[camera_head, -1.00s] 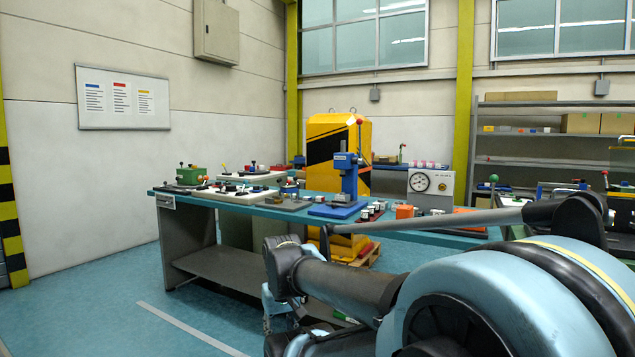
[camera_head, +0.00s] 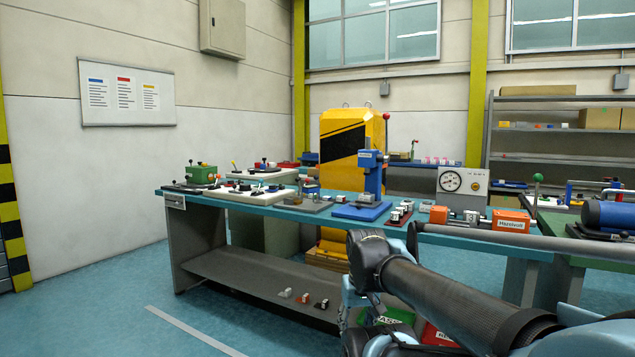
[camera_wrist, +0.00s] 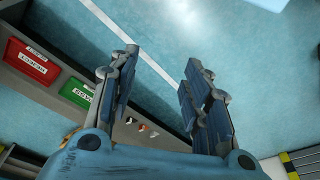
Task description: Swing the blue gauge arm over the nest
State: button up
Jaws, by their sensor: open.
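My gripper (camera_wrist: 160,65) is open and empty in the wrist view, with its two fingers apart over the blue floor. It is well away from the bench-top fixtures. Several small fixtures stand on the teal workbench (camera_head: 470,241) in the head view, including a white plate (camera_head: 251,191) with small parts and a grey plate (camera_head: 303,206) beside it. I cannot single out the blue gauge arm or its nest at this distance. A tall blue press (camera_head: 372,176) stands on a blue base right of the grey plate.
A dial gauge box (camera_head: 461,188) and an orange block (camera_head: 510,221) stand farther right on the bench. Small parts (camera_head: 303,297) lie on the lower shelf. A red bin (camera_wrist: 30,60) and a green bin (camera_wrist: 77,92) show in the wrist view. The floor left of the bench is clear.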

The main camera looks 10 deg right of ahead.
aim_at(316, 178)
jog(key=w+a+r+m+t+y, duration=0.1)
jog(key=w+a+r+m+y, duration=0.15)
jog(key=w+r, duration=0.55)
jog(key=w+a+r+m+y, duration=0.25)
jog(key=w+r, duration=0.35)
jog(key=w, duration=0.5)
jog(key=w+r+m+t+y, duration=0.15)
jog(key=w+r+m, duration=0.3)
jog(key=w, duration=0.65)
jog(key=w+r+m+t+y, duration=0.1)
jog(key=w+r+m+y, duration=0.3)
jog(key=w, duration=0.6)
jog(key=w+d+r+m+t, duration=0.1)
jog(key=w+d+r+m, duration=0.1)
jog(key=w, duration=0.7)
jog(key=w+d+r+m+t, duration=0.2)
jog(key=w+d, duration=0.1)
jog(key=w, duration=0.6)
jog(key=w+d+f+m+t+y, duration=0.1)
jog(key=w+d+m+t, duration=0.1)
jog(key=w+d+m, duration=0.5)
jog(key=w+d+f+t+y, duration=0.15)
jog(key=w+d, duration=0.35)
jog(key=w, duration=0.6)
jog(key=shift+t, duration=0.3)
jog(key=x, duration=1.7)
grip_shut()
